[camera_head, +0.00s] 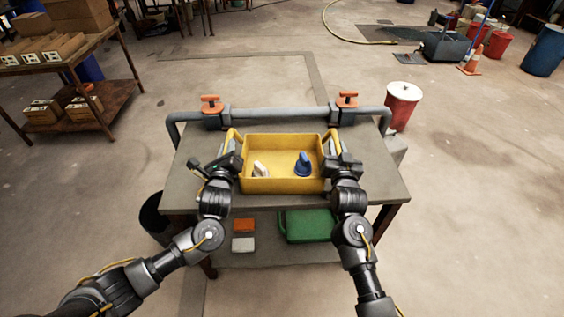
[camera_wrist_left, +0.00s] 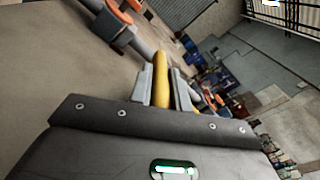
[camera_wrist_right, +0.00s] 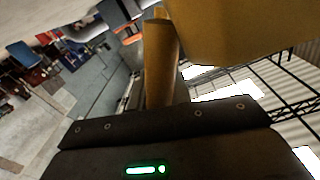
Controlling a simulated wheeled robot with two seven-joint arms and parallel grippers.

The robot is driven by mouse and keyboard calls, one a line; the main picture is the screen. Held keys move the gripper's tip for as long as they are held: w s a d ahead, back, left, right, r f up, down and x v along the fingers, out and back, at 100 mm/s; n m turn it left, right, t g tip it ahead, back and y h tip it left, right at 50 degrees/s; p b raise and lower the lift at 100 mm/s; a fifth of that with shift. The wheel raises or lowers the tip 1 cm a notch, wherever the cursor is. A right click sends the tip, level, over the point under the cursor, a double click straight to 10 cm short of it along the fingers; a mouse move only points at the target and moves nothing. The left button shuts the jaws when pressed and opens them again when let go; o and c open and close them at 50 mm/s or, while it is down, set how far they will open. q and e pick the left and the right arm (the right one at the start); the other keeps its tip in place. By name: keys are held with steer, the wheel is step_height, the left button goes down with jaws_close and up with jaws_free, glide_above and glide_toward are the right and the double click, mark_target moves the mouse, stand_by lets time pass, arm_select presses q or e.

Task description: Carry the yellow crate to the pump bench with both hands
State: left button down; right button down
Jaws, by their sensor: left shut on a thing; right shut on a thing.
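The yellow crate (camera_head: 282,186) is at the middle of the pump bench (camera_head: 385,185) in the head view, over the grey top near its front edge. I cannot tell whether its base touches the top. It holds a white item (camera_head: 260,169) and a blue item (camera_head: 303,164). My left gripper (camera_head: 232,152) is shut on the crate's left handle, a yellow bar (camera_wrist_left: 162,78) between the fingers in the left wrist view. My right gripper (camera_head: 336,153) is shut on the right handle, which also shows as a yellow bar (camera_wrist_right: 160,65) in the right wrist view.
A grey pipe (camera_head: 280,113) with two orange valve handles (camera_head: 211,103) runs along the bench's back. A green case (camera_head: 307,226) and an orange box (camera_head: 244,225) lie on the lower shelf. A dark bin (camera_head: 153,213) stands left, a red bin (camera_head: 402,105) behind right.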

arm_select(q)
steer(key=shift+r, duration=0.1)
arm_select(e)
steer(key=shift+r, duration=0.1)
